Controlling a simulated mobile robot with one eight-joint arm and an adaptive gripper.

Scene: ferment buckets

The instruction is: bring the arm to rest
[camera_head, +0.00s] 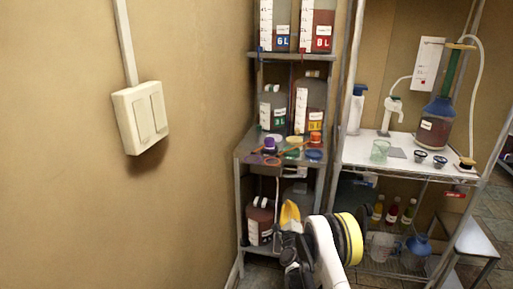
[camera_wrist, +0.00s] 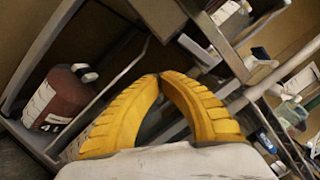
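My gripper (camera_head: 290,213) shows in the camera_head view as a small yellow shape, partly hidden behind my own wrist. It is in front of the lower part of the left shelf rack. In the camera_wrist view its two ridged yellow fingers (camera_wrist: 160,78) curve inward and their tips meet. Nothing shows held between them. A dark red bucket with a white label (camera_wrist: 66,98) is on a shelf to the left of the fingers, apart from them. The same lower shelf shows a dark red bucket (camera_head: 259,222) just left of my gripper in the camera_head view.
The metal shelf rack (camera_head: 247,146) holds buckets on several levels, with coloured caps on its middle shelf. To the right, a wire rack with a white top (camera_head: 407,153) holds bottles, a cup and a large carboy (camera_head: 436,128). A wall with a switch (camera_head: 141,117) fills the left.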

